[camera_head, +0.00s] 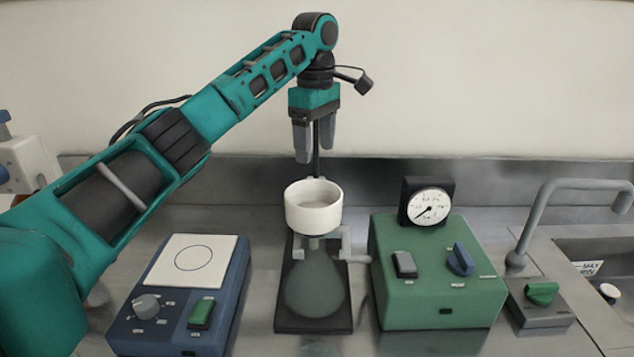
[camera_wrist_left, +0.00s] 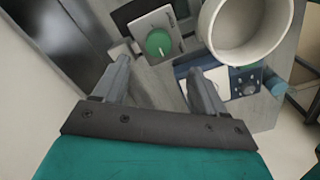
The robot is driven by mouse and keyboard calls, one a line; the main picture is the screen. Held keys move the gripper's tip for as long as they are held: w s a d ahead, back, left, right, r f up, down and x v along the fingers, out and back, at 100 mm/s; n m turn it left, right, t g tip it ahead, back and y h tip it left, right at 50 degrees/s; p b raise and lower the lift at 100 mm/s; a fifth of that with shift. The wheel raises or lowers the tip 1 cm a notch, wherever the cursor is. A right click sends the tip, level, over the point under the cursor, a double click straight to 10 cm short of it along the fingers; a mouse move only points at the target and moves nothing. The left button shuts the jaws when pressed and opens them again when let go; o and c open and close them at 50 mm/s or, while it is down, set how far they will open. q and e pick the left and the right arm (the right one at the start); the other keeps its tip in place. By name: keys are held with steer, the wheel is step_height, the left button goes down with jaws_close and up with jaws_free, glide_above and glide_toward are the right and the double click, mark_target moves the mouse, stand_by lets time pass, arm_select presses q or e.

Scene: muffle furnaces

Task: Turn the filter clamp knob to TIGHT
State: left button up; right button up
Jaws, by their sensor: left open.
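The white filter funnel (camera_head: 313,207) stands on a dark-based stand (camera_head: 313,325) over a flask, and it shows in the left wrist view (camera_wrist_left: 246,32). A round green knob (camera_wrist_left: 158,42) with a pale pointer line sits on a grey plate beside the funnel in the wrist view. It looks like the clamp knob; I cannot make it out in the head view or read its labels. My left gripper (camera_head: 315,153) points down above and behind the funnel, open and empty. In the wrist view its fingertips (camera_wrist_left: 157,66) straddle the line to the knob, apart from it. My right gripper is out of view.
A blue hotplate (camera_head: 231,295) is left of the stand. A green pump box (camera_head: 440,305) with a round gauge (camera_head: 430,207) is on the right. Further right are a grey tap (camera_head: 525,235), a green tap knob (camera_head: 541,292) and a sink (camera_head: 600,260). The wall is close behind.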

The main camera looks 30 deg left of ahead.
arm_select(q)
step_height(320, 180, down, 9)
steer(key=shift+f, duration=0.1)
stand_by(0.4)
steer(key=shift+w, duration=0.1)
steer(key=c, duration=1.1)
steer(key=shift+o, duration=0.2)
